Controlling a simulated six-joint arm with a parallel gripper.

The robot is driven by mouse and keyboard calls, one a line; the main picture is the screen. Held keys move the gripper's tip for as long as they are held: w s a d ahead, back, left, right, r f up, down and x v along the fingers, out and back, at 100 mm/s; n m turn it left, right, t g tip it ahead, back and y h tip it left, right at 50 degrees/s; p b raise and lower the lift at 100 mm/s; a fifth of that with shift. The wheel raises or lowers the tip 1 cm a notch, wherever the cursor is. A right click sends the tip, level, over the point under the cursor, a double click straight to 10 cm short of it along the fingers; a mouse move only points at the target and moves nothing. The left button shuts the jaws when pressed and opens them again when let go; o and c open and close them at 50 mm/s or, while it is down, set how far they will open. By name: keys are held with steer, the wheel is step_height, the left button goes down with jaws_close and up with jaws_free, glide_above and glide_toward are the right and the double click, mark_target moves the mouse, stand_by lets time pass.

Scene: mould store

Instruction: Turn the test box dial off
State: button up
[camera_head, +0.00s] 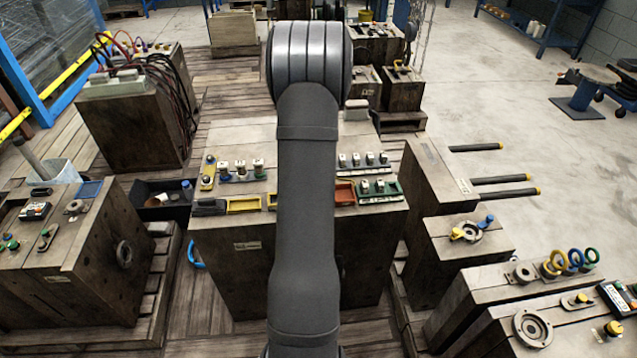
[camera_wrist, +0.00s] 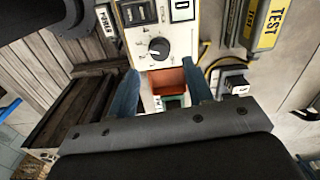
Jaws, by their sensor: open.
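The test box (camera_wrist: 183,42) shows at the top of the wrist view as a pale panel. Its round black dial (camera_wrist: 158,48) sits near the panel's lower middle, with small printed marks around it. I cannot read which mark the dial points to. My gripper (camera_wrist: 160,80) is open, its two blue-grey fingers apart on either side below the dial in the picture. Nothing is held between them, and the fingers appear clear of the dial. In the head view my arm covers the middle, and I cannot make out the gripper or the dial there.
A black switch (camera_wrist: 135,12) sits above the dial, and a yellow TEST label (camera_wrist: 265,25) is to the right. An orange tray (camera_wrist: 168,82) shows between the fingers. In the head view, wooden blocks with small parts surround my arm; grey floor (camera_head: 540,120) is open at right.

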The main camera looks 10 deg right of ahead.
steer(key=shift+f, duration=2.4)
steer(key=shift+w, duration=0.1)
steer(key=c, duration=1)
